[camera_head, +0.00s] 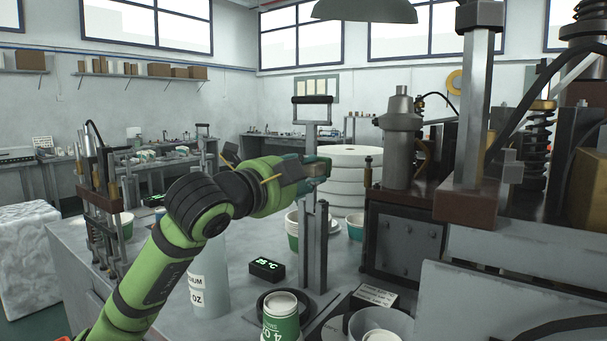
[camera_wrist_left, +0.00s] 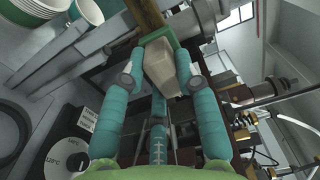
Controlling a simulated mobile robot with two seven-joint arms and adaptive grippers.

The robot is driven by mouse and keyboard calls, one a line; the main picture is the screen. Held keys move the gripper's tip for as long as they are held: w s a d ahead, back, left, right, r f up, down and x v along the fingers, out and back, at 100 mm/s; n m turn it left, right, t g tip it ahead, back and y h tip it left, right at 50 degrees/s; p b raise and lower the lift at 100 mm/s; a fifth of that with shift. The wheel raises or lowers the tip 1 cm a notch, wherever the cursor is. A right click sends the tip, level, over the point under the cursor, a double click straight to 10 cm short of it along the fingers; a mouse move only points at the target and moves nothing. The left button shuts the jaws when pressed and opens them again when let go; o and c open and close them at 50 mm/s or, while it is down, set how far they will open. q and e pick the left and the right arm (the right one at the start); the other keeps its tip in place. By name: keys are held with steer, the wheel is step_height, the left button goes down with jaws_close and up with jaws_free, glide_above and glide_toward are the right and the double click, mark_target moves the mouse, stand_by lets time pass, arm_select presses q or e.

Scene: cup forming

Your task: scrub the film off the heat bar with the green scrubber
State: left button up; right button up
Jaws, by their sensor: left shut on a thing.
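My left gripper (camera_wrist_left: 160,75) has teal fingers closed on the scrubber, a pale beige block (camera_wrist_left: 158,66) with a green part (camera_wrist_left: 178,43) at its far end. In the head view the left gripper (camera_head: 318,170) is beside the upper part of an upright metal post, and the scrubber is mostly hidden there. In the wrist view the green end is close to a brown bar (camera_wrist_left: 146,14), which may be the heat bar. I cannot tell whether they touch, and no film can be made out. My right gripper is not in view.
A black display (camera_head: 266,267) reads 25 °C. A large press (camera_head: 405,235) fills the right side.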

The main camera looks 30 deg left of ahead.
arm_select(q)
steer(key=shift+w+d, duration=0.1)
steer(key=shift+w, duration=0.25)
